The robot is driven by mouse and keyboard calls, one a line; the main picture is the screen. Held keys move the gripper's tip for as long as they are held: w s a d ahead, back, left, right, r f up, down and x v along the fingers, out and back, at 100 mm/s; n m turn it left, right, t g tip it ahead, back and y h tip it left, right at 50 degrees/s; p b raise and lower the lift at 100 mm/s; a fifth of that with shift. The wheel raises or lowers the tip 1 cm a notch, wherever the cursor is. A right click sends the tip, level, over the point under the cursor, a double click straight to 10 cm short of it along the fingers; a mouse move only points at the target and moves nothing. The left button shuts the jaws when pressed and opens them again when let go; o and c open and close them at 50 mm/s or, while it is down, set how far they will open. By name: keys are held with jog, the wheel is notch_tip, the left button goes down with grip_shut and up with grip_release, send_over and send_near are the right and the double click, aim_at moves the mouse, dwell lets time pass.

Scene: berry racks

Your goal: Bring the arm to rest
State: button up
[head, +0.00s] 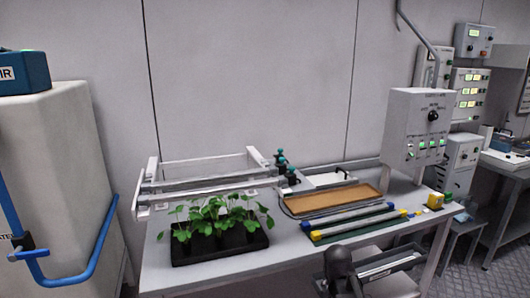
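My gripper does not show clearly anywhere in the head view. A dark rounded shape stands at the bottom edge, right of centre, in front of the workbench (280,262). I cannot tell whether it is part of my arm, and no fingertips can be made out on it. A black tray (222,252) of leafy green seedlings (215,217) sits on the front left of the bench.
A white frame (200,178) stands behind the seedlings, with dark teal-topped fittings (281,165) beside it. A brown board (332,200) and blue-and-yellow-ended bars (347,220) lie on the right. A control box (420,128) stands at the back right; a pale cabinet (50,170) is left.

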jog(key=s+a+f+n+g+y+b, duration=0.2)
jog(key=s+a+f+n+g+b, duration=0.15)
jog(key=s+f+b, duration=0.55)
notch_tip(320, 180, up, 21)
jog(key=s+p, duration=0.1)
jog(key=p, duration=2)
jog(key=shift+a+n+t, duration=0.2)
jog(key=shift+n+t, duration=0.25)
